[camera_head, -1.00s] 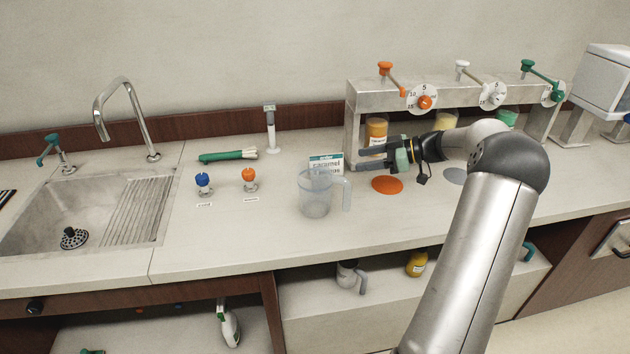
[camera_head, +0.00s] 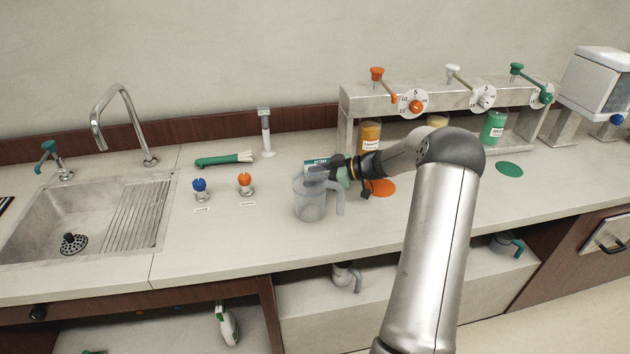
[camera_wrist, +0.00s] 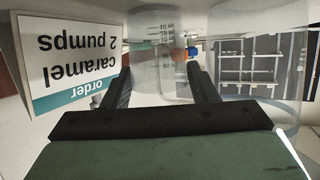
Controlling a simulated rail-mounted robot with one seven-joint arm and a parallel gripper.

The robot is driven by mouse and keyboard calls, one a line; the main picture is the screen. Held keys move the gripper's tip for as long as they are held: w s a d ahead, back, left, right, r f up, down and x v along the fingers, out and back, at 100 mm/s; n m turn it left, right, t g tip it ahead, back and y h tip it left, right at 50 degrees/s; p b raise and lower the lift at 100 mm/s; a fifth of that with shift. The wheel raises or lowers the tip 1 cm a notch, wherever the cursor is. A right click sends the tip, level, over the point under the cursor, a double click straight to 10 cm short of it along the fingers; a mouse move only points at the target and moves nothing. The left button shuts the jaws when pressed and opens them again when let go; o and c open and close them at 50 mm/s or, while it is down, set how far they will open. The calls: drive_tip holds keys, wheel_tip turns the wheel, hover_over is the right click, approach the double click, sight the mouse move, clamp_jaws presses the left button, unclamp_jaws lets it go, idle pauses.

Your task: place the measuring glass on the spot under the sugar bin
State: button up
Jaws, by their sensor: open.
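Under the rack stand an orange bin (camera_head: 370,136), a pale yellow bin (camera_head: 437,120) partly hidden by my arm, and a green bin (camera_head: 493,126). An orange spot (camera_head: 380,188) and a green spot (camera_head: 509,169) show. Which bin is sugar is unreadable.
An order card (camera_wrist: 80,55) reading "caramel 2 pumps" stands close behind the glass. The metal rack (camera_head: 390,92) has levers and dials. The counter in front of the glass is clear.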

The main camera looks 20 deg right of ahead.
drive_tip(key=shift+w+a, duration=0.1)
drive_tip(key=c, duration=0.7)
